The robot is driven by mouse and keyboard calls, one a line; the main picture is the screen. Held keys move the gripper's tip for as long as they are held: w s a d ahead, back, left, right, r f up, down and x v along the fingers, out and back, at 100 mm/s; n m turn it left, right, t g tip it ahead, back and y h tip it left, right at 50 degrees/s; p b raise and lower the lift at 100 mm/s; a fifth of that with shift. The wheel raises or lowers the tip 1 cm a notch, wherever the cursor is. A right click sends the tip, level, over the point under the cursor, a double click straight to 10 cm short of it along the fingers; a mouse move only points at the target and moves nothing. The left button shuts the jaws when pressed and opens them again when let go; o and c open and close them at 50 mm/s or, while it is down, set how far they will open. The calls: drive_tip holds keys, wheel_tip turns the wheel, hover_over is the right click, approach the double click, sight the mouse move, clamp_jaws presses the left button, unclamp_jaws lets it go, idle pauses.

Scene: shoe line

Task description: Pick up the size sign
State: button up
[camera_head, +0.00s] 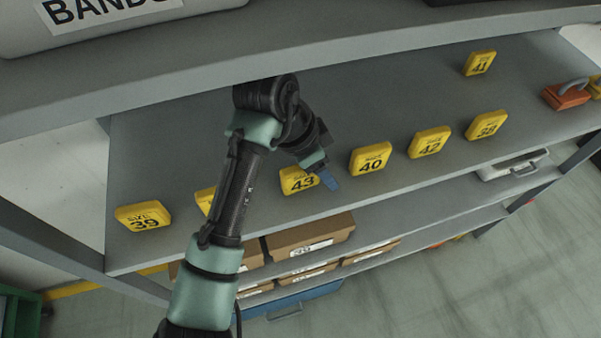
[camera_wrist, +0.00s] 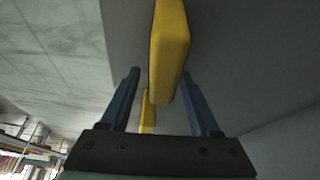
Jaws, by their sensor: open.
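Several yellow size signs stand on the grey shelf. The size 43 sign (camera_head: 298,181) is right beside my gripper (camera_head: 328,178), whose blue fingers show just to its right in the head view. In the wrist view my gripper (camera_wrist: 159,76) is open, and a yellow sign (camera_wrist: 172,45) reaches in edge-on between the fingers, near the right one. I cannot tell whether it touches. A second yellow sign (camera_wrist: 148,112) shows lower between the fingers, partly hidden. The size 40 sign (camera_head: 371,159) is to the right of the gripper.
Signs 42 (camera_head: 430,142), 38 (camera_head: 487,125) and 41 (camera_head: 480,63) stand to the right, 39 (camera_head: 144,216) at far left. Another sign (camera_head: 205,200) is partly behind my arm. An upper shelf (camera_head: 330,55) overhangs the back. Brown boxes (camera_head: 311,236) sit below.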

clamp_jaws()
drive_tip(key=shift+r, duration=0.1)
idle(0.4)
